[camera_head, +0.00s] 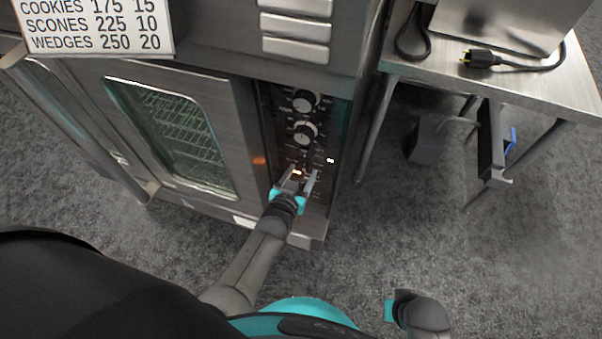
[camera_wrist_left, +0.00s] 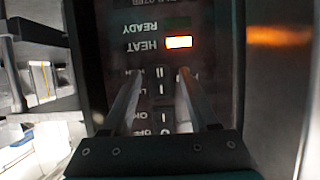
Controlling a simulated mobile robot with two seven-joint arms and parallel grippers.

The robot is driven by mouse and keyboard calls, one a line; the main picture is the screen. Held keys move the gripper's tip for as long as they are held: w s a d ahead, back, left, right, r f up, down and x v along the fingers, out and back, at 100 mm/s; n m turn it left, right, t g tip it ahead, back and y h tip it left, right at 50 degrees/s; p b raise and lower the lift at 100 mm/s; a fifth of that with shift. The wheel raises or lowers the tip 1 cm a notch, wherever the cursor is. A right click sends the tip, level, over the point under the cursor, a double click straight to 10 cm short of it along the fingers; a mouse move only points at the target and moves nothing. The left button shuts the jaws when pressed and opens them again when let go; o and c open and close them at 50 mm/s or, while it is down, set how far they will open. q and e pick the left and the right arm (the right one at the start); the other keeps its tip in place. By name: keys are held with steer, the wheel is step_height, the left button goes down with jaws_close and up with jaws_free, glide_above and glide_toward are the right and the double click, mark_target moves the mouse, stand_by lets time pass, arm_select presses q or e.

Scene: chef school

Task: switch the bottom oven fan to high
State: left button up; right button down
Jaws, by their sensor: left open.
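The bottom oven's control panel (camera_head: 318,150) is a dark vertical strip right of the glass door, with two round knobs (camera_head: 304,101) above and small switches lower down. My left gripper (camera_head: 303,178) is open at the lower part of this panel. In the left wrist view its two fingers stand apart on either side of a small rocker switch (camera_wrist_left: 161,82) marked I and II. The panel lettering is upside down there, and partly hidden by the fingers. An on/off switch (camera_wrist_left: 165,118) lies nearer the gripper's base. I cannot tell whether the fingers touch the panel.
An orange lamp (camera_wrist_left: 179,42) is lit beside the word HEAT. The oven's glass door (camera_head: 175,135) is shut. The grey floor between is mostly free.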

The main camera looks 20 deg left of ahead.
arm_select(q)
jaws_close()
stand_by(0.3)
arm_select(e)
steer(key=shift+f, duration=0.1)
arm_select(q)
steer(key=shift+f, duration=0.1)
steer(key=t+b, duration=0.1)
steer(key=b, duration=0.1)
steer(key=t+b, duration=0.1)
steer(key=b, duration=0.2)
steer(key=shift+f, duration=0.4)
steer(key=shift+r+t+b, duration=0.1)
steer(key=shift+t+b, duration=0.3)
arm_select(e)
steer(key=w+r+t, duration=0.2)
steer(key=w+r, duration=0.1)
steer(key=r, duration=0.8)
steer(key=shift+w+a+r, duration=0.3)
steer(key=shift+w+r, duration=0.1)
arm_select(q)
jaws_free()
steer(key=shift+s, duration=0.1)
arm_select(e)
steer(key=shift+r, duration=0.1)
